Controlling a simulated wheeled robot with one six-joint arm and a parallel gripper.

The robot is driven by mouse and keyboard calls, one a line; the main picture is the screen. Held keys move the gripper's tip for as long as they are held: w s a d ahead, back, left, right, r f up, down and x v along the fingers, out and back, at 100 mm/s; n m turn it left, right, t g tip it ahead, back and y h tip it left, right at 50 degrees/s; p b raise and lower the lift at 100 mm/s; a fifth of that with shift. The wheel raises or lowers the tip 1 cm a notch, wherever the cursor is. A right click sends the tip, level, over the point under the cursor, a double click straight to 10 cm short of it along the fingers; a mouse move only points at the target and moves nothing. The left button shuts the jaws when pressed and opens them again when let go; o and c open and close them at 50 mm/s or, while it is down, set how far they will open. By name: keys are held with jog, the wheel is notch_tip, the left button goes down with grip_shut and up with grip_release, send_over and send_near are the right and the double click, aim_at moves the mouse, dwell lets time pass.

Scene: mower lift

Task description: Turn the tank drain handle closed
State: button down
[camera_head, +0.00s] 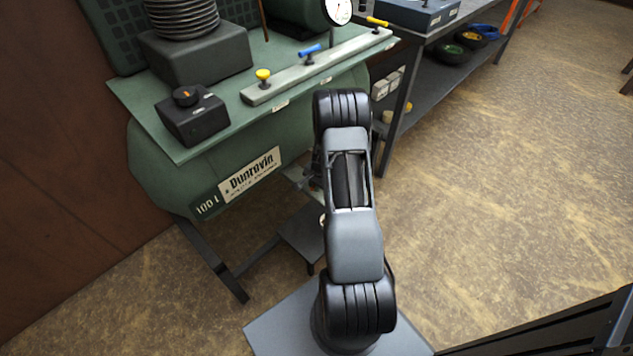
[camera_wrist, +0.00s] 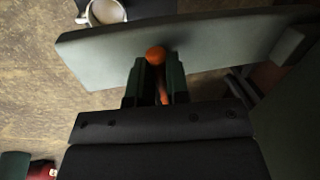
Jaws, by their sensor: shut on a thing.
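The tank drain handle (camera_wrist: 155,55) shows in the wrist view as an orange round knob with an orange stem running back between the fingers. My gripper (camera_wrist: 157,68) is shut on it, one dark finger on each side. The knob's tip sticks out past the fingertips, against a pale grey-green plate (camera_wrist: 225,48). The valve body is hidden. In the head view the green tank (camera_head: 160,165) labelled "Dunrovin" and "100 L" stands at the left. My arm hides the handle there, and my gripper is mostly hidden too.
A workbench (camera_head: 440,85) stands behind, to the right. A white cup (camera_wrist: 104,13) shows in the wrist view. Floor at right is clear.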

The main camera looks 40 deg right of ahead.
jog(key=shift+w+a+m+p, duration=0.15)
jog(key=shift+m+p, duration=0.25)
jog(key=shift+m, duration=0.5)
jog(key=c, duration=1.3)
grip_release()
jog(key=shift+w, duration=0.1)
jog(key=shift+o, duration=0.8)
notch_tip(320, 180, up, 14)
jog(key=s+p, duration=0.3)
jog(key=p, duration=0.1)
jog(key=shift+d+f, duration=0.2)
jog(key=shift+d, duration=0.1)
